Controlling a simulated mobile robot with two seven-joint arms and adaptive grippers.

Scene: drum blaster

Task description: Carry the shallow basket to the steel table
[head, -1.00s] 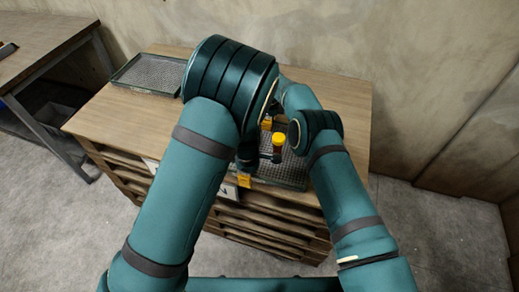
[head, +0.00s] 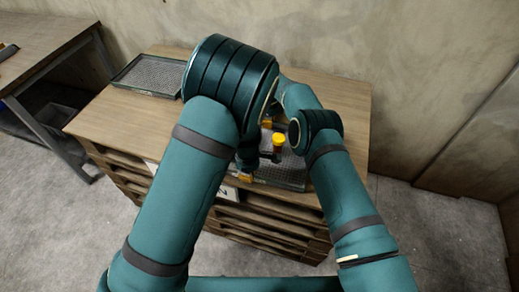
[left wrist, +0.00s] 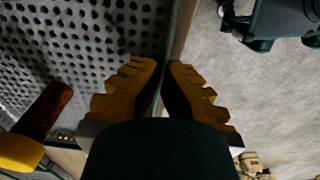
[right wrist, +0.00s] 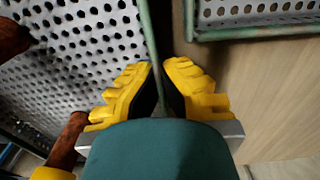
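The shallow basket, a grey perforated tray with a green rim, sits low in the head view (head: 290,178), partly hidden by my arms. It fills the left of the left wrist view (left wrist: 90,40) and of the right wrist view (right wrist: 85,45). My left gripper (left wrist: 163,68) is shut on its rim, one finger on each side. The steel table (head: 40,48), brown-topped with metal legs, stands at upper left. I cannot tell whether the basket clears the surface below.
A dark red item with a yellow cap (head: 279,140) is in the gripped basket. Another basket (head: 150,74) lies at the back left of the wood-topped pallet stack (head: 125,118). A gap of floor separates stack and table at the front. A wall stands behind.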

